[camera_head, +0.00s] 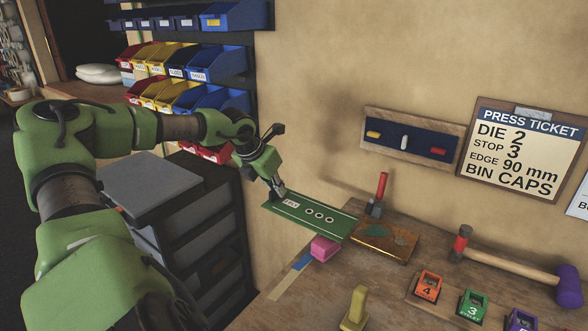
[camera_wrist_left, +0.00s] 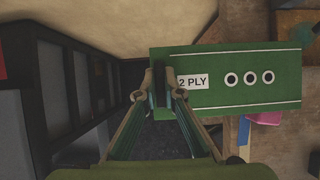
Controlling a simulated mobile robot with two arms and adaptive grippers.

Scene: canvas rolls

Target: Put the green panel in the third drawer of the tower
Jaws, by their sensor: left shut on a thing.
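The green panel (camera_head: 297,217) is flat, with a white label, three ringed holes and a pale stripe along its long edges. My left gripper (camera_head: 279,192) is shut on its left end and holds it out over the gap between the tower and the bench. In the left wrist view the fingers (camera_wrist_left: 155,88) pinch the panel (camera_wrist_left: 225,62) beside its "2 PLY" label. The tower (camera_head: 196,222) is a dark frame with several grey drawers, left of the panel; it also shows at the left of the left wrist view (camera_wrist_left: 62,95). My right gripper is out of view.
The wooden bench (camera_head: 330,290) holds a pink block (camera_head: 325,249), a yellow block (camera_head: 356,309), a mallet (camera_head: 515,265) and numbered blocks. Coloured bins (camera_head: 235,16) hang on the wall above the tower. A press ticket (camera_head: 525,150) is on the wall at right.

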